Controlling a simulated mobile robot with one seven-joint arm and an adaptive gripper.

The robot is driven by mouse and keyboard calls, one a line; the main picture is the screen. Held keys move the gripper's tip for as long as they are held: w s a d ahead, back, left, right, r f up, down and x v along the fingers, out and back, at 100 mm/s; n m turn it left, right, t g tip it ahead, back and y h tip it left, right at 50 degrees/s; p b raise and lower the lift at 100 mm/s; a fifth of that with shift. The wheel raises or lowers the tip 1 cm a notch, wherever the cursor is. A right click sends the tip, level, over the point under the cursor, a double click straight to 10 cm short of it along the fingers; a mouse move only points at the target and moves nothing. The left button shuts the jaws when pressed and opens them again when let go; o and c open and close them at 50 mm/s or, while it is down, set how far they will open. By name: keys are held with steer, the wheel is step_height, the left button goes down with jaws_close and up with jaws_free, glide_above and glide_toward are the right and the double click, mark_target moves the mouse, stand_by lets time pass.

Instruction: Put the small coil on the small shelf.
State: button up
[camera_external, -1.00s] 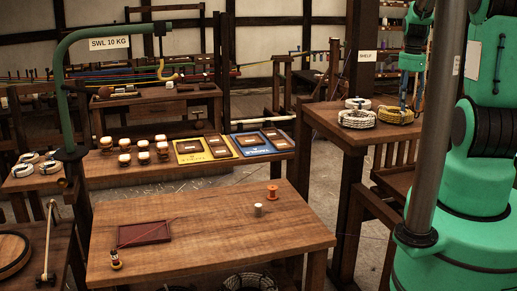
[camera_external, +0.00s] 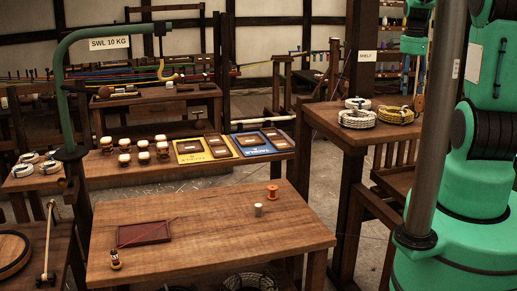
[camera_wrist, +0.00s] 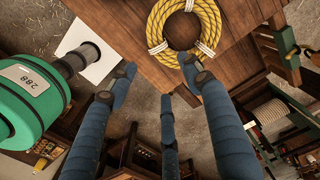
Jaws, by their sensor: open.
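A yellow rope coil (camera_external: 396,115) with pale bindings lies flat on a brown wooden shelf top (camera_external: 325,115) beside a post with a "SHELF" sign. The coil also shows at the top of the wrist view (camera_wrist: 185,27). A white coil (camera_external: 357,121) lies left of it, with a smaller-looking pale coil (camera_external: 358,103) behind. I cannot tell for certain which one is the small coil. My gripper (camera_wrist: 160,82) has blue fingers, spread apart and empty. It is above the shelf top and apart from the yellow coil.
White coils (camera_external: 48,167) lie on the far-left bench. The shelf's front left is bare.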

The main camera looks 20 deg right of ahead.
steer(key=s+a+r+n+t, duration=0.3)
steer(key=s+a+r+n, duration=0.7)
steer(key=a+r, duration=0.55)
steer(key=s+a+r+n+t, duration=0.1)
steer(key=s+a+n, duration=0.3)
steer(key=s, duration=0.5)
steer(key=s+a+r+n+t, duration=0.1)
steer(key=s+a+n, duration=0.3)
steer(key=s, duration=0.6)
steer(key=shift+a+r+t, duration=0.3)
steer(key=shift+a+r, duration=0.45)
steer(key=shift+r, duration=0.05)
step_height(320, 180, down, 18)
steer(key=b, duration=1.8)
